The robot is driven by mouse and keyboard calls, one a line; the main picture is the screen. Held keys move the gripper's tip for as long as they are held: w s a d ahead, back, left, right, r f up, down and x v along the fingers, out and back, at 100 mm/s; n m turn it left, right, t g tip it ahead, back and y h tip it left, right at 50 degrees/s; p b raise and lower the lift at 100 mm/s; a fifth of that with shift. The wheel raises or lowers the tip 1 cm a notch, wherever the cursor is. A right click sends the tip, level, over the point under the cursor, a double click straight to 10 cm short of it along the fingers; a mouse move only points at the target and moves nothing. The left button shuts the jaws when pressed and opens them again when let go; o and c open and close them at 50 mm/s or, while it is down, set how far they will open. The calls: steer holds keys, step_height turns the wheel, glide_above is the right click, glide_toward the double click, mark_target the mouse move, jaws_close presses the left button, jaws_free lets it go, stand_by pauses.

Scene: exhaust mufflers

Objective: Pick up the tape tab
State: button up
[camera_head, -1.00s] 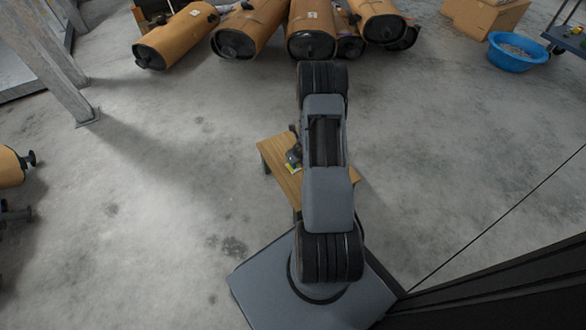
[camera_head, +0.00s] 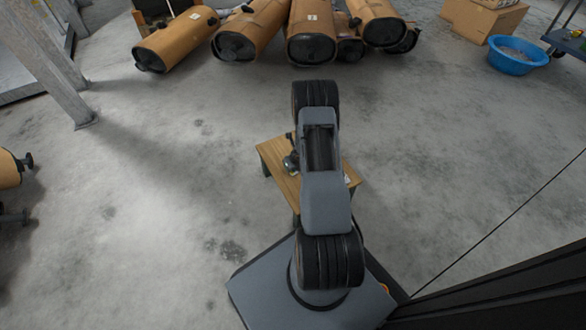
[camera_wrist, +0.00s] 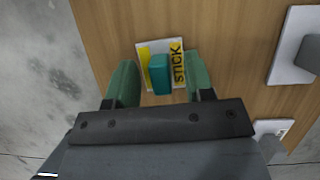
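In the wrist view a teal block-shaped tab (camera_wrist: 160,74) stands on a small white and yellow card (camera_wrist: 145,55) printed "STICK". I take it for the tape tab. The card lies on a wooden table top (camera_wrist: 230,35). My gripper (camera_wrist: 160,62) is open, with one green finger on each side of the tab and visible gaps between. Whether the fingers are level with the tab or above it I cannot tell. In the head view my arm hides the tab and most of the table (camera_head: 272,152).
A white plate with a grey block (camera_wrist: 290,70) lies right of the card, and a smaller white piece (camera_wrist: 270,127) sits lower right. Bare floor surrounds the table. Brown mufflers (camera_head: 255,30) and a blue tub (camera_head: 515,60) are farther back.

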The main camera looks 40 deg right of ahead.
jaws_close()
steer(key=shift+r, duration=0.1)
step_height(320, 180, up, 10)
steer(key=p, duration=0.6)
